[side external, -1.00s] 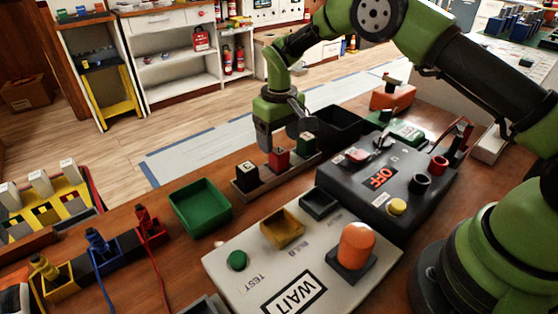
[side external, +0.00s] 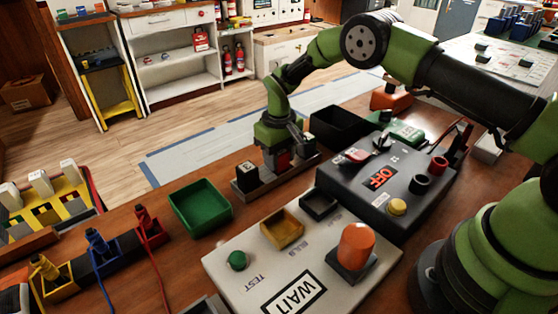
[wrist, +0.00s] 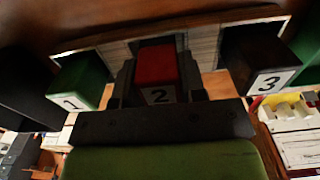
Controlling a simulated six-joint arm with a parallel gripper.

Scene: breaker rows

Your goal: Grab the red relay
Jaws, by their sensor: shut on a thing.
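The red relay (wrist: 157,66), with a label reading 2, sits between the two fingers of my gripper (wrist: 157,80) in the wrist view. The fingers are shut on its sides. In the side view my gripper (side external: 280,155) is down at the relay rack (side external: 245,194), and the red relay (side external: 283,161) shows only partly below it. A green relay (wrist: 82,80) labelled 1 stands on one side and a black relay (wrist: 258,62) labelled 3 on the other. The black relay (side external: 247,174) is clear of the gripper in the side view.
A green open bin (side external: 200,205) stands left of the rack, and a black bin (side external: 338,128) behind it on the right. A dark control box (side external: 385,185) and a white panel (side external: 245,265) with an orange button (side external: 356,245) lie in front.

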